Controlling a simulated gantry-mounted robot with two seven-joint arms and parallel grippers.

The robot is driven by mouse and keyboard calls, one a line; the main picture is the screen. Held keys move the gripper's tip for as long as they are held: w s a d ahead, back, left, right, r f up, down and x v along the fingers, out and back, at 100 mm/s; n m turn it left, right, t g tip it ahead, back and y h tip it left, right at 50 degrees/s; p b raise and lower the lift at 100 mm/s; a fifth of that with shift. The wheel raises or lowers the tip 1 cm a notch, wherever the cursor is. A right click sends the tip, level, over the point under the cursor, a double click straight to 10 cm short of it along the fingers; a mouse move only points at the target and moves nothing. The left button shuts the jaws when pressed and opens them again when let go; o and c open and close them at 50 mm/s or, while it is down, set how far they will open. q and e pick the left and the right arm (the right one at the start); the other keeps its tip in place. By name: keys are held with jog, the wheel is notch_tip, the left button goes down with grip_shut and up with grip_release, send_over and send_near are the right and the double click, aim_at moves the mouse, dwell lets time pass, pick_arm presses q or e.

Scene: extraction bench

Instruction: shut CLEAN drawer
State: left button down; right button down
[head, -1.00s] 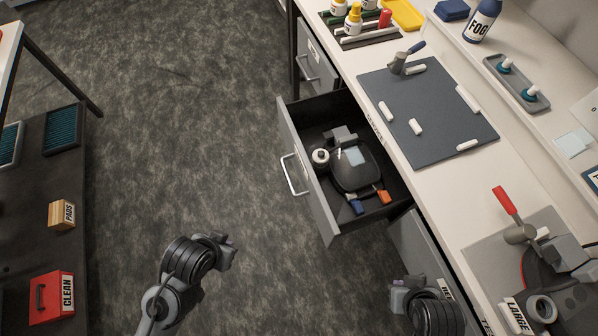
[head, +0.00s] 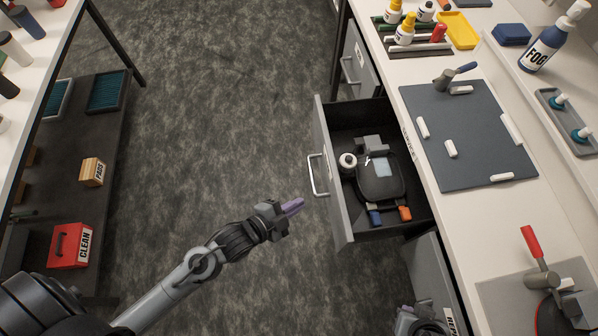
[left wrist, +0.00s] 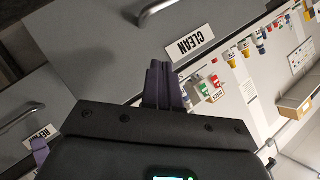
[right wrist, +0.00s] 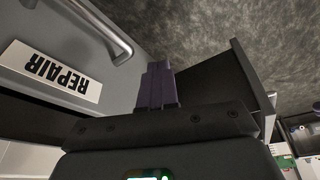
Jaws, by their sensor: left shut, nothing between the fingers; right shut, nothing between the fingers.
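The CLEAN drawer (head: 338,208) stands pulled out from the bench in the head view, its bar handle (head: 318,176) facing left. In the left wrist view its front (left wrist: 100,55) carries a CLEAN label (left wrist: 190,43) beside the handle (left wrist: 160,8). My left gripper (head: 296,206) is shut and empty, pointing at the drawer front from the left, apparently with a small gap. My right gripper (right wrist: 157,80) is shut and empty in the right wrist view, near a front labelled REPAIR (right wrist: 56,75). In the head view it is mostly cut off at the bottom.
The open drawer holds a dark pouch (head: 381,185), a white-topped round item (head: 348,160) and small blue and orange items. A closed drawer (head: 359,60) lies beyond. A red CLEAN box (head: 69,246) sits on the left shelf. The floor between is clear.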

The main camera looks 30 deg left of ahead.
pick_arm(q)
jog(key=s+a+f+m+g+h, duration=0.1)
jog(key=a+f+m+g+h, duration=0.1)
jog(key=a+f+m+h, duration=0.75)
jog(key=w+a+r+m+g+y, duration=0.1)
jog(key=w+a+r+m+y, duration=0.1)
jog(key=w+a+r+m, duration=0.35)
jog(key=f+b+x, duration=0.2)
jog(key=x, duration=1.1)
jog(key=shift+w+a+b, duration=0.2)
jog(key=shift+a+b, duration=0.1)
jog(key=shift+b, duration=0.1)
jog(key=shift+w, duration=0.1)
